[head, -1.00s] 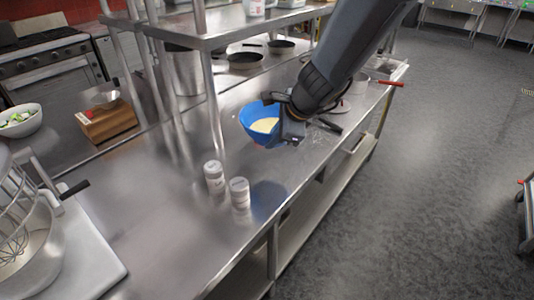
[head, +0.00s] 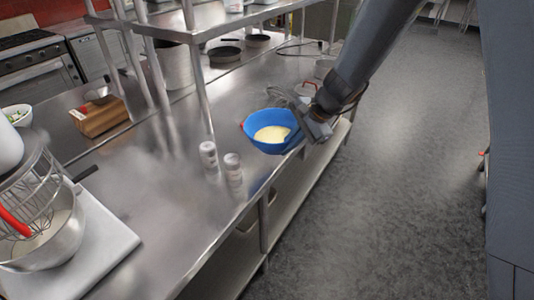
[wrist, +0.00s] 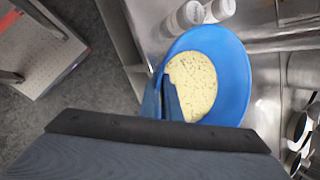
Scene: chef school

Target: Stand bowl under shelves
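A blue bowl (head: 258,124) with pale yellow, speckled contents is near the front edge of the steel counter. My gripper (head: 298,138) is at its right rim in the head view. In the wrist view the two dark fingers (wrist: 162,100) are close together on the near rim of the bowl (wrist: 237,75). The bowl looks held a little above the counter, with a darker patch below it. The shelves (head: 195,38) stand on metal posts over the back of the counter, behind and left of the bowl.
Two white shakers (head: 208,156) (head: 234,168) stand left of the bowl. A shelf post (head: 205,95) rises behind them. A mixer (head: 45,235) is at lower left, a wooden block (head: 98,117) further back. Pans (head: 224,54) sit under the shelves. The counter left of the shakers is clear.

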